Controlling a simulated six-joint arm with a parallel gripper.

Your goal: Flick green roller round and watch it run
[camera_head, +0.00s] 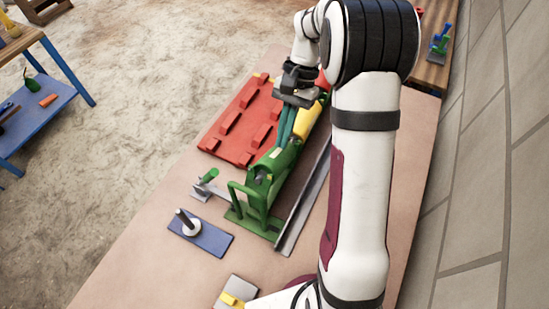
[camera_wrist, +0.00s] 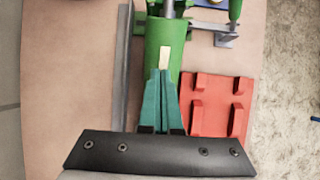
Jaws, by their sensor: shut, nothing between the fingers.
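The green roller (camera_head: 284,158) lies in the green machine on the table, with a pale mark on its surface. In the wrist view the roller (camera_wrist: 165,35) is above the fingertips in the picture, its pale mark just ahead of them. My gripper (camera_head: 282,141) has teal fingers pressed together with nothing between them. In the wrist view the gripper (camera_wrist: 163,72) points at the roller and its tips overlap the roller's near part. I cannot tell whether they touch it. The fingers hide part of the machine behind them.
A red plate with raised blocks (camera_head: 238,123) lies left of the machine. A grey rail (camera_head: 301,200) runs along its right. A small green handle on a grey bracket (camera_head: 203,184) and a blue plate with a peg (camera_head: 205,238) are nearby. Bare table lies at lower left.

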